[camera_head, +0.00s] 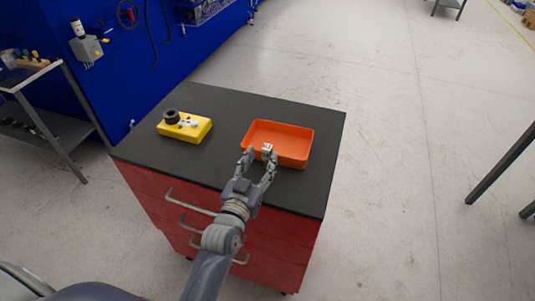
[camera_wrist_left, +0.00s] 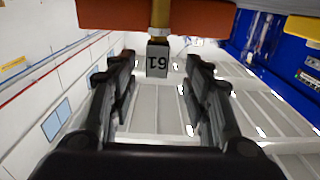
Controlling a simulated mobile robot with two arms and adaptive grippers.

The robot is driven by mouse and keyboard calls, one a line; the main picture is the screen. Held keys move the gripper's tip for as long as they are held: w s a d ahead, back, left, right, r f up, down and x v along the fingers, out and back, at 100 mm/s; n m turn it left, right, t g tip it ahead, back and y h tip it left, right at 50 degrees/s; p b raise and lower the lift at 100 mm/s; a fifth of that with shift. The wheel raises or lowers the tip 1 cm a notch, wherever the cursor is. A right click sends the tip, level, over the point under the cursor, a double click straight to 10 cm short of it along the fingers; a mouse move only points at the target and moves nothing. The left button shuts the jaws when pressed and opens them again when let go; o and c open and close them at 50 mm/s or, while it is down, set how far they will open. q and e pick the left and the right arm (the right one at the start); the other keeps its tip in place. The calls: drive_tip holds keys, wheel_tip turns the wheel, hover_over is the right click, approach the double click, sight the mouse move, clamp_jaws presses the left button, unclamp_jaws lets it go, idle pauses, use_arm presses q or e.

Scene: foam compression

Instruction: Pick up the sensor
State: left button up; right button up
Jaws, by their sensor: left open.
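The sensor (camera_head: 267,148) is a small pale block at the near side of the orange tray. In the left wrist view it is a grey block (camera_wrist_left: 157,64) with dark, digit-like marks, below a brass-coloured shaft. My left gripper (camera_head: 259,157) is open at the tray's near edge. Its two fingers stand on either side of the sensor, and in the wrist view a gap shows between the block and each finger. The fingers hide part of the tray's near wall in the head view. My right gripper is not in view.
The orange tray (camera_head: 309,147) stands on the dark top of a red drawer cabinet (camera_head: 222,102). A yellow block (camera_head: 199,134) with a black round part and a white part lies to the left. The cabinet top's right and back strips are clear.

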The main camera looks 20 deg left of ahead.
sight(266, 152)
use_arm(q)
drive_tip(key=w, duration=0.1)
drive_tip(key=w+p, duration=0.1)
drive_tip(key=w, duration=0.2)
drive_tip(key=shift+w+d+r, duration=0.15)
drive_tip(key=shift+d, duration=0.1)
drive_tip(key=shift+w, duration=0.3)
drive_tip(key=shift+c, duration=0.2)
drive_tip(key=c, duration=0.9)
clamp_jaws()
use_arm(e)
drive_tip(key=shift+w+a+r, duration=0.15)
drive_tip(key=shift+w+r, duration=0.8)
